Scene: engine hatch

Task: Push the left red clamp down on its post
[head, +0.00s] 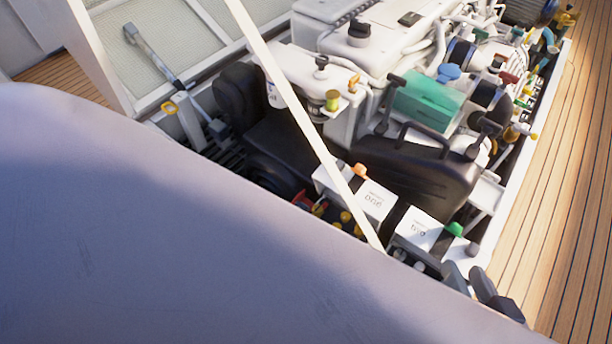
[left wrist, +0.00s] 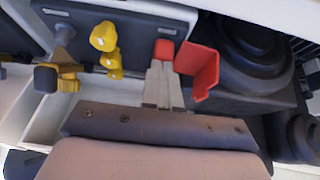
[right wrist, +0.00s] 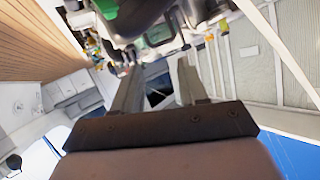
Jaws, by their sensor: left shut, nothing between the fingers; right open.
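The red clamp (left wrist: 200,70) shows in the left wrist view as a bent red plate, with a small red block (left wrist: 164,49) to its left. I cannot tell whether the two are joined, and the post is hidden. In the head view, red parts (head: 301,198) show beside the white batteries. My left gripper (left wrist: 160,66) is shut and empty, its tips right at the red block; whether they touch is unclear. It is hidden in the head view. My right gripper (right wrist: 157,68) is open and empty; its dark fingers (head: 470,280) show at the lower right of the head view.
Yellow knobs (left wrist: 104,37) stand left of the red parts. White batteries with orange (head: 359,170) and green (head: 455,229) caps sit near a black case (head: 415,180). A white bar (head: 300,115) crosses above the engine bay. A large pale surface covers the head view's lower left.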

